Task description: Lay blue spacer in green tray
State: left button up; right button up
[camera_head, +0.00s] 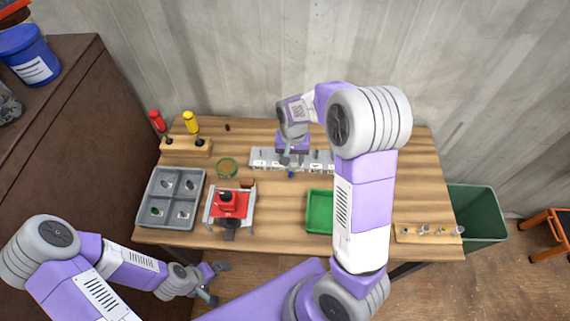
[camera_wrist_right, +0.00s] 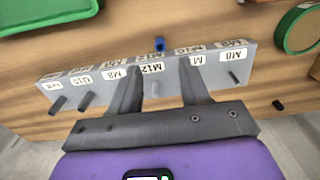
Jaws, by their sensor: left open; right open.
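The blue spacer (camera_wrist_right: 160,44) lies on the table against or close to the grey labelled rack (camera_wrist_right: 215,66) in the right wrist view. The green tray (camera_head: 320,211) sits empty near the table's front, partly hidden by my right arm; its edge also shows in the right wrist view (camera_wrist_right: 45,22). My right gripper (camera_wrist_right: 159,64) is open and empty over the rack, its fingers either side of the M12 label, with the spacer just beyond the fingertips. My left gripper (camera_head: 217,283) is open and empty off the table's front left edge.
A grey compartment tray (camera_head: 153,207) and a red fixture (camera_head: 228,204) stand at left. A green ring (camera_head: 227,168) and a screwdriver block (camera_head: 187,147) are behind. A wooden block with several metal parts (camera_head: 429,234) is at right. Table between rack and green tray is clear.

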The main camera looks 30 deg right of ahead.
aim_at(291, 170)
jog(key=f, duration=0.6)
jog(key=shift+s+a+f+b, duration=0.2)
jog(key=shift+s+b, duration=0.1)
jog(key=shift+b, duration=0.05)
jog(key=shift+c, duration=0.3)
grip_shut()
